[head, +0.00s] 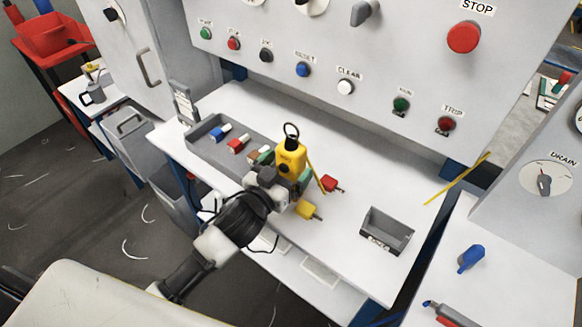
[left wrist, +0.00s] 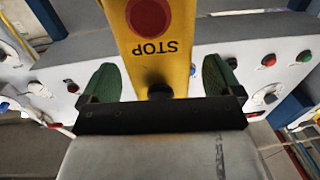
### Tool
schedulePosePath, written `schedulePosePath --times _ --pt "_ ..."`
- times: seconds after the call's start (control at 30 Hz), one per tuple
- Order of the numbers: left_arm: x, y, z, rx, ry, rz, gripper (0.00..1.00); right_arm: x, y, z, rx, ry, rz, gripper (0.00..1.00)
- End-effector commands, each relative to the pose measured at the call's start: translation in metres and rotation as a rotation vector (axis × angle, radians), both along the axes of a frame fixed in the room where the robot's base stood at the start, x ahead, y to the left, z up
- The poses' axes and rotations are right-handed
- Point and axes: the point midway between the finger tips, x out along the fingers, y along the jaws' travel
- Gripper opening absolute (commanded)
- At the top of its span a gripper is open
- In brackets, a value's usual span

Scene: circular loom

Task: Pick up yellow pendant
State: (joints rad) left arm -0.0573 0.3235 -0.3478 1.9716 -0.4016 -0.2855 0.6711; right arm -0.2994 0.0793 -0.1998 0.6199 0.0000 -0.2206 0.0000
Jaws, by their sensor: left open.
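The yellow pendant (head: 291,157) is upright above the white worktable, with a dark ring at its top. In the left wrist view the pendant (left wrist: 157,60) shows a red button and the word STOP, upside down. My left gripper (head: 284,168) is at the pendant, with its green fingers on either side of it. In the left wrist view the left gripper (left wrist: 162,82) is open, with a narrow gap between each finger and the pendant. The pendant's lower end is hidden behind the gripper in the head view. My right gripper is not in view.
A grey tray (head: 200,142) with coloured plugs lies behind and left of the pendant. A red plug (head: 331,184) and a yellow plug (head: 308,211) lie close to the gripper. A small grey bin (head: 386,236) stands right. The control panel (head: 290,38) rises behind the table.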

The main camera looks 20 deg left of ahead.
Motion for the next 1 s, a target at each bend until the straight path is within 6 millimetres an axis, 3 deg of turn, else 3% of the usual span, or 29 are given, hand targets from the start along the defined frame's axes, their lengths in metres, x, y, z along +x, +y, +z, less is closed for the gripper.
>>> schedulePosePath --times 0.13,0.4,0.8,0.87,1.0 --pt "0.016 -0.005 0.001 0.000 -0.001 -0.001 0.94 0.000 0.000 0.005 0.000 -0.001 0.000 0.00" --pt "0.019 -0.006 0.000 -0.001 0.000 -0.001 0.94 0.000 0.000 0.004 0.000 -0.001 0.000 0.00" --pt "0.018 -0.006 0.000 0.000 0.000 0.000 0.32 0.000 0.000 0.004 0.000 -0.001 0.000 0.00" --pt "0.019 -0.006 0.001 -0.001 -0.003 -0.001 0.26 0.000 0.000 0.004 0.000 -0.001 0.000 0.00" --pt "0.019 -0.006 0.001 -0.001 -0.003 -0.001 0.26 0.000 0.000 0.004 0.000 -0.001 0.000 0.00"
